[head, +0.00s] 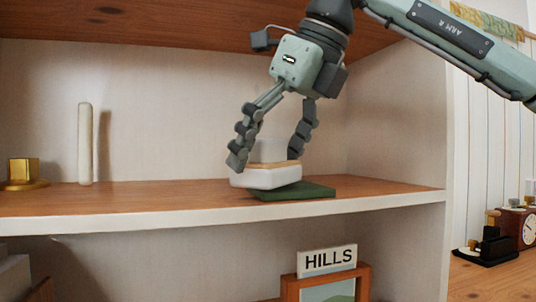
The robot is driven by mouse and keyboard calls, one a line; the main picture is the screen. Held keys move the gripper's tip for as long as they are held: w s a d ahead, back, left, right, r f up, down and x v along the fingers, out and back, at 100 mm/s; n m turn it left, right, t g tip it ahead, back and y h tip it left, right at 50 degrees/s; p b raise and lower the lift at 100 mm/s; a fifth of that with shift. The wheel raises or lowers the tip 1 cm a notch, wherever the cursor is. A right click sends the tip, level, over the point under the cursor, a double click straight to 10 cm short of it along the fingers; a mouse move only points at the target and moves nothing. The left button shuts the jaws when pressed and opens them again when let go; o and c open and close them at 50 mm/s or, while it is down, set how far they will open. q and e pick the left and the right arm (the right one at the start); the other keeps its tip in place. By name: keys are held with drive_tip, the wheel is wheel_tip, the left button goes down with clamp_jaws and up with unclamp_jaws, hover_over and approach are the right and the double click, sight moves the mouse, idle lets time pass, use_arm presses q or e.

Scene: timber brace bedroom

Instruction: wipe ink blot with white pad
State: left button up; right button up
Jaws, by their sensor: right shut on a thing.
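My right gripper (266,159) reaches down from the upper right into the shelf bay. Its two fingers straddle the white pad (264,179) and are shut on it. The pad is a thick white block with a tan layer and a white upper part between the fingers. It is about level, low over the shelf board, and overlaps a flat dark green piece (300,192) in the picture. I cannot tell whether it touches the green piece or the board. No ink blot shows; the pad and gripper hide part of the surface. My left gripper is not in view.
The wooden shelf board (150,194) has a white front edge. A white candle (85,144) and a brass holder (22,173) stand at left. Another board (180,20) hangs above. Below is a HILLS sign (327,261); a clock (518,227) stands at right.

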sight(291, 164)
drive_tip(key=shift+f, duration=0.3)
drive_tip(key=shift+w+d+r, duration=0.1)
drive_tip(key=shift+w+d, duration=0.15)
drive_tip(key=shift+d, duration=0.4)
drive_tip(key=shift+w+d, duration=0.2)
drive_tip(key=shift+d, duration=0.4)
drive_tip(key=shift+w+d+p, duration=0.2)
drive_tip(key=shift+d, duration=0.5)
drive_tip(key=shift+w+d+p, duration=0.15)
drive_tip(key=shift+w+d, duration=0.1)
drive_tip(key=shift+d, duration=0.45)
drive_tip(key=shift+w+d+p, duration=0.2)
drive_tip(key=shift+d, duration=0.5)
drive_tip(key=shift+f, duration=0.2)
drive_tip(key=shift+s+a+r+p, duration=0.1)
drive_tip(key=shift+s+a+p, duration=0.15)
drive_tip(key=shift+a, duration=0.55)
drive_tip(key=shift+s+a+p, duration=0.1)
drive_tip(key=shift+s+a, duration=0.15)
drive_tip(key=shift+a, duration=0.5)
drive_tip(key=shift+s+a, duration=0.35)
drive_tip(key=shift+a, duration=0.55)
drive_tip(key=shift+s+a, duration=0.3)
drive_tip(key=shift+a, duration=0.6)
